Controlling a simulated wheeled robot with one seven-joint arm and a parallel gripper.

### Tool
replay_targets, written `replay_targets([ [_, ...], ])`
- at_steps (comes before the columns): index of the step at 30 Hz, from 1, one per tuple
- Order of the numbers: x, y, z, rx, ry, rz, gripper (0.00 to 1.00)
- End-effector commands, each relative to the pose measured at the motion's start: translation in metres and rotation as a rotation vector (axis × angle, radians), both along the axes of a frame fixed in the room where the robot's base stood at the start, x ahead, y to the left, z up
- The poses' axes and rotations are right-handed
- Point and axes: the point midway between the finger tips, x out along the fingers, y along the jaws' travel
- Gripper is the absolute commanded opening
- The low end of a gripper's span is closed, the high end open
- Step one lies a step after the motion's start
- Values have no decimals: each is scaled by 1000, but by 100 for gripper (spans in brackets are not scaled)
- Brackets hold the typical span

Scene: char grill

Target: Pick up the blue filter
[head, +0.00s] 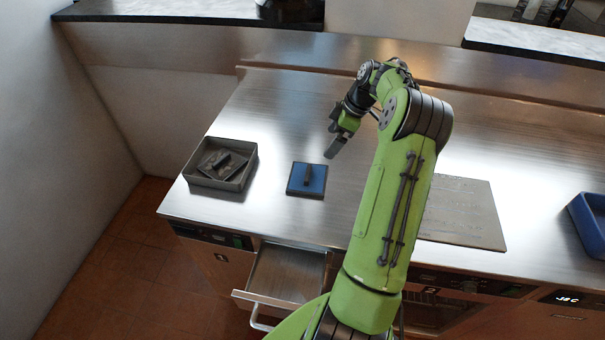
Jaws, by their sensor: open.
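The blue filter (318,185) is a flat blue square with a dark upright handle in its middle. It lies on the steel counter (270,130), left of centre in the head view. My gripper (335,149) is above and slightly right of the filter, apart from it. Its dark jaws point down and to the left. Only one finger shows clearly, and nothing is seen in the jaws.
A dark grey tray (190,179) holding a dark handled piece stands left of the filter. A drawer (285,275) is open below the counter's front edge. A dark flat plate (470,238) lies right of my arm, and a blue bin (577,215) stands at far right.

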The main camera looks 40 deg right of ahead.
Motion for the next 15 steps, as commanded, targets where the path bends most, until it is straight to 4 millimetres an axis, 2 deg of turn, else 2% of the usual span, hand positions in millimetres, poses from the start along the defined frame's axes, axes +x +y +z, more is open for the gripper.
replay_targets([
  [9, 21, 20, -67, 5, 3, 4, 100],
  [12, 27, 24, -85, 4, 2, 3, 100],
  [15, 30, 27, -96, 2, 2, 2, 100],
])
